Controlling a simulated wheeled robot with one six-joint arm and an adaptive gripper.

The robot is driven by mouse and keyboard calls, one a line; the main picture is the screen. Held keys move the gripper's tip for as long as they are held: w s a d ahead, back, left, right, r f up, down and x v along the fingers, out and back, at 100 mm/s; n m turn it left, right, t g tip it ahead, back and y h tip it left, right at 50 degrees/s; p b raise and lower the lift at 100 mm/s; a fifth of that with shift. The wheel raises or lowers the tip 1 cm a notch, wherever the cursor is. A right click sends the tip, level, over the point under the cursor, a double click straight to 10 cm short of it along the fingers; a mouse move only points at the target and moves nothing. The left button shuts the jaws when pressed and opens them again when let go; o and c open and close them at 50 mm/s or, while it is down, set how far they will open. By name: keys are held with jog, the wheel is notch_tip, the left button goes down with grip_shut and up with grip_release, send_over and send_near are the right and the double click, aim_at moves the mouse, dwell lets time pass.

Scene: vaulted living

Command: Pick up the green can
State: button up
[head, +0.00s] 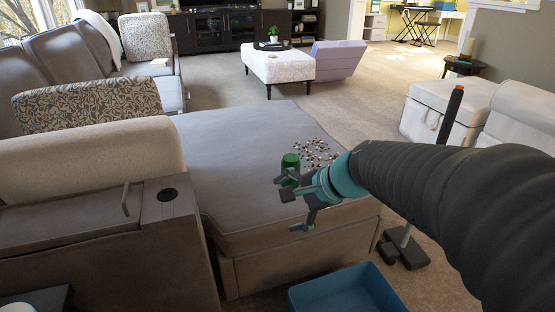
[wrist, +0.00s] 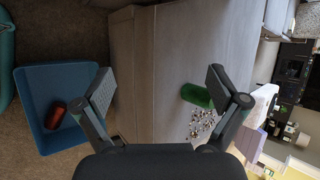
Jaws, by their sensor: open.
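The green can (head: 290,160) stands on the grey sofa seat near its front right part. In the head view its lower part is hidden by my gripper (head: 293,205), which is on the near side of it. In the wrist view the green can (wrist: 195,95) appears just inside the right finger, partly covered by it. My gripper (wrist: 160,84) is open, its fingers wide apart with nothing between them held. I cannot tell whether a finger touches the can.
A patch of small speckled pieces (head: 316,152) lies on the seat beside the can. A blue bin (head: 345,287) stands on the floor in front; the wrist view shows a red can (wrist: 55,115) in it. A wooden console (head: 110,225) is at the left. The seat's left part is clear.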

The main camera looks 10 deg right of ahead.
jog(key=w+d+f+m+t+y+b, duration=0.1)
jog(key=w+d+m, duration=0.1)
jog(key=w+m, duration=0.25)
jog(key=w+d+f+m+t, duration=0.2)
jog(key=w+m, duration=0.2)
jog(key=w, duration=0.2)
jog(key=m+t+h+b, duration=0.1)
jog(key=m+t, duration=0.2)
jog(key=m, duration=0.6)
send_near(295, 167)
jog(key=x, duration=0.7)
jog(key=shift+w+a+f+b, duration=0.1)
jog(key=shift+w+a+b, duration=0.05)
jog(key=shift+w+b, duration=0.2)
jog(key=shift+h, duration=0.3)
jog(key=shift+d+x, duration=0.15)
jog(key=shift+x, duration=1.3)
jog(key=shift+d+x, duration=0.1)
jog(key=shift+x, duration=1.3)
jog(key=shift+f, duration=0.1)
jog(key=c, duration=0.9)
